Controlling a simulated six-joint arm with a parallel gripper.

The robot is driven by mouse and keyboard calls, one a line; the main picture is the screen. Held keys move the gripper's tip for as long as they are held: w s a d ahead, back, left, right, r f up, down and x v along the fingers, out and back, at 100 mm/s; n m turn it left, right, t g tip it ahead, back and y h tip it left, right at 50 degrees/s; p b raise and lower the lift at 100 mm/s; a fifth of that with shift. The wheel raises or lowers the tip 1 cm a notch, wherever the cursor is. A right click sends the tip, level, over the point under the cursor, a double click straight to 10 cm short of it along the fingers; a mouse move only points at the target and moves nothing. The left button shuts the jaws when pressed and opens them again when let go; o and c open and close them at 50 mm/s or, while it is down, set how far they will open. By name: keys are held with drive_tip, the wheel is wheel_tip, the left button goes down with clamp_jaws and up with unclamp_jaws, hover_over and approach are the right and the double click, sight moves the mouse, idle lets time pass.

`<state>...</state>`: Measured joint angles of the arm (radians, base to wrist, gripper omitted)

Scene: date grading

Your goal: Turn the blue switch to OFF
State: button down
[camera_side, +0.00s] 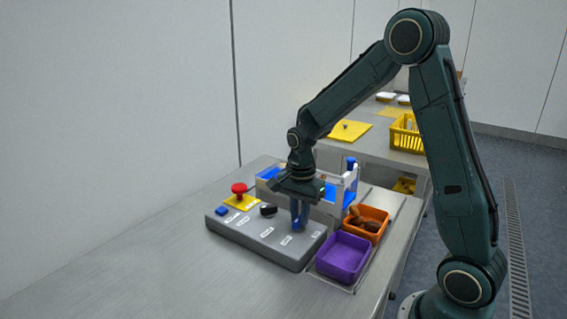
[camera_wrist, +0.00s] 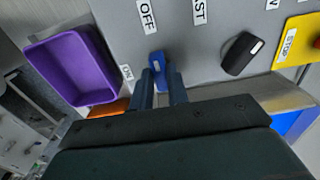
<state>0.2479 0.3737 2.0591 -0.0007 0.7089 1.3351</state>
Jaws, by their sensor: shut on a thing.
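The blue switch (camera_wrist: 157,59) is a knob with a white mark, on the grey control panel (camera_wrist: 195,55). In the wrist view an OFF label (camera_wrist: 147,15) lies above the knob, and another small label (camera_wrist: 127,72), hard to read, lies to its left. The white mark sits at the knob's upper end, on the side of the OFF label. My gripper (camera_wrist: 160,74) is shut on the blue switch, with its fingers at either side of it. In the side view my gripper (camera_side: 299,226) reaches down to the panel's right part and hides most of the knob.
A black knob (camera_wrist: 242,54) and a red stop button (camera_side: 239,188) on a yellow plate share the panel. A purple bin (camera_side: 343,257) and an orange bin (camera_side: 366,222) with dates stand to the right. A clear-walled machine (camera_side: 346,187) stands close behind. The table's front left is clear.

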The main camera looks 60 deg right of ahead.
idle(0.3)
drive_tip(key=c, duration=1.4)
unclamp_jaws()
drive_tip(key=shift+o, duration=0.2)
wheel_tip(320, 180, up, 14)
drive_tip(key=s+a+r+n+t, duration=0.1)
drive_tip(key=s+a+n, duration=0.3)
drive_tip(key=s+n, duration=0.5)
drive_tip(key=s+a+r+n+t, duration=0.2)
drive_tip(key=s+a+n+t, duration=0.2)
drive_tip(key=s+n, duration=0.5)
drive_tip(key=shift+s+a+t, duration=0.3)
drive_tip(key=shift+s+a, duration=0.45)
drive_tip(key=shift+s, duration=0.1)
